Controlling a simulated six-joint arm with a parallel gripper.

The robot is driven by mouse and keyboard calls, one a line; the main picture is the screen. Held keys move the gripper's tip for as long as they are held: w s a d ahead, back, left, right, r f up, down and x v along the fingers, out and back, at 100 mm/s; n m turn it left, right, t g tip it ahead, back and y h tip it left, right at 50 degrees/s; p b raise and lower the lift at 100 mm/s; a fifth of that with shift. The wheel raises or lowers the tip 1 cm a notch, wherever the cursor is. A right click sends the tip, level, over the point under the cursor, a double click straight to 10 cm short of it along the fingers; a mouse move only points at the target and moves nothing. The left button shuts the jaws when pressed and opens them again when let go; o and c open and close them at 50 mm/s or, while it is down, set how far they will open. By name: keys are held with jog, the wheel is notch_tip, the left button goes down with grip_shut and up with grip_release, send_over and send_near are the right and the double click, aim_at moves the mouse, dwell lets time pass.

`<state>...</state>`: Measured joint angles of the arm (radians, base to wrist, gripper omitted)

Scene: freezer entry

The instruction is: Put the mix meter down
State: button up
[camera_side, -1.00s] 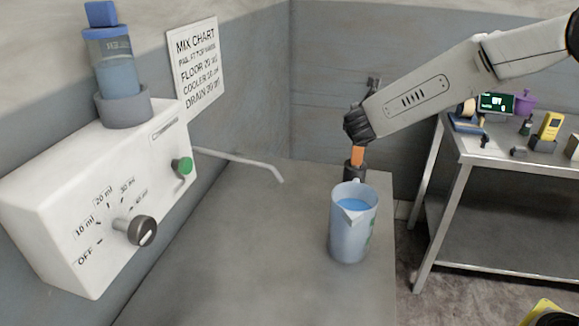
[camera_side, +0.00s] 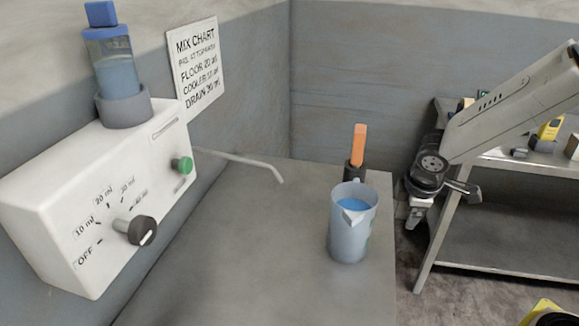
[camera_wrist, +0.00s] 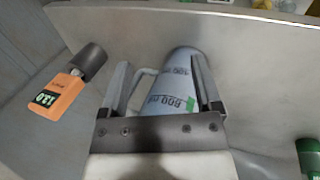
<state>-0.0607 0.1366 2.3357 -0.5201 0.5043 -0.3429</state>
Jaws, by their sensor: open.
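The orange mix meter (camera_side: 358,146) stands upright in a dark round holder (camera_side: 354,173) at the back right of the counter. In the wrist view the meter (camera_wrist: 62,95) is at the left, its small lit display showing, beside its holder (camera_wrist: 90,60). My gripper (camera_side: 414,216) is to the right of the counter edge, apart from the meter. In the wrist view my gripper (camera_wrist: 160,72) has its two fingers spread, with nothing held between them. The measuring jug (camera_wrist: 170,85) appears beyond and between the fingers.
The jug (camera_side: 352,235) with blue liquid stands near the counter's right edge, in front of the meter. A white dispenser (camera_side: 95,205) with knob and green button is on the left wall, its spout (camera_side: 245,162) over the counter. A metal table (camera_side: 500,155) stands right.

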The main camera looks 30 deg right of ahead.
jog(key=s+a+f+m+y, duration=0.1)
jog(key=s+a+m+y, duration=0.1)
jog(key=s+m, duration=0.4)
jog(key=shift+s+f+m+y, duration=0.3)
jog(key=shift+f+m, duration=0.1)
jog(key=shift+m, duration=1.4)
